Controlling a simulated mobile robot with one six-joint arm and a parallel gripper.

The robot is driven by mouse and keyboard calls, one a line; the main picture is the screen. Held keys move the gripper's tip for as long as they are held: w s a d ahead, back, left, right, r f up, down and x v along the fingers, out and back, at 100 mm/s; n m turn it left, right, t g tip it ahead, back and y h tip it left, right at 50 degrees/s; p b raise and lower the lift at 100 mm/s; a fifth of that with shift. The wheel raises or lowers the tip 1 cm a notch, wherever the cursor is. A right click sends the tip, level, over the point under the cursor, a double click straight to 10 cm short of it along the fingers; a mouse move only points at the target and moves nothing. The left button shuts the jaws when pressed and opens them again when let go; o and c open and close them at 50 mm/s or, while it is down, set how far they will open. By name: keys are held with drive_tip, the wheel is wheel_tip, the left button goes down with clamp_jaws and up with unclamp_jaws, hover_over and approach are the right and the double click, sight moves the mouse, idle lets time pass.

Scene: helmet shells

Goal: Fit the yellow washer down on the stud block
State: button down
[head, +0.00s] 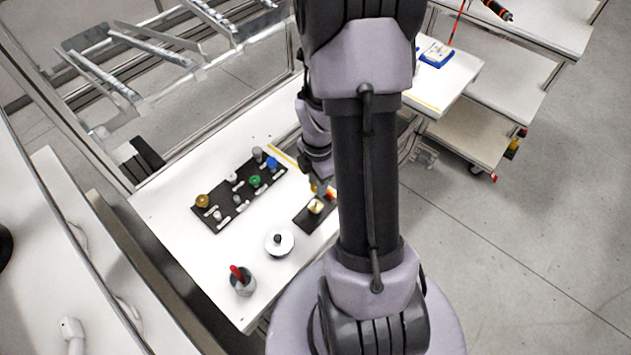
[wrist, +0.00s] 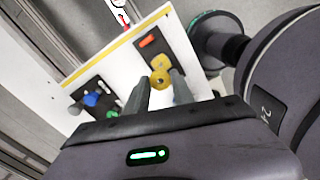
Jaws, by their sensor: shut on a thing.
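The yellow washer (wrist: 160,79), a ring with a hole in its middle, lies between my fingertips in the wrist view. My gripper (wrist: 163,78) is shut on it, over the edge of a small dark mat (wrist: 174,53). Another yellow piece (wrist: 161,61) lies just beyond the washer on that mat. In the head view my gripper (head: 320,190) is above the small mat (head: 303,220), partly hidden by my arm. A pale yellow piece (head: 315,206) shows there. I cannot tell which piece is the stud block, nor whether the washer touches anything.
An orange piece (wrist: 148,40) lies on the small mat. A long dark board (head: 222,208) carries several pegs, with a brown-gold piece (head: 203,200), a green one (head: 255,181) and a blue one (head: 271,163). A round white dish (head: 280,243) and a grey cup (head: 243,285) stand nearer.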

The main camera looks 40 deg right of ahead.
sight(317, 201)
drive_tip(key=shift+f+b, duration=2.2)
drive_tip(key=shift+f, duration=0.6)
drive_tip(key=shift+f, duration=0.1)
drive_tip(key=shift+f, duration=0.35)
drive_tip(key=shift+f+b, duration=1.15)
drive_tip(key=shift+b, duration=0.05)
drive_tip(key=shift+r+p, duration=1.15)
drive_tip(key=shift+r, duration=0.25)
drive_tip(key=shift+f, duration=0.2)
drive_tip(key=shift+f+b, duration=0.35)
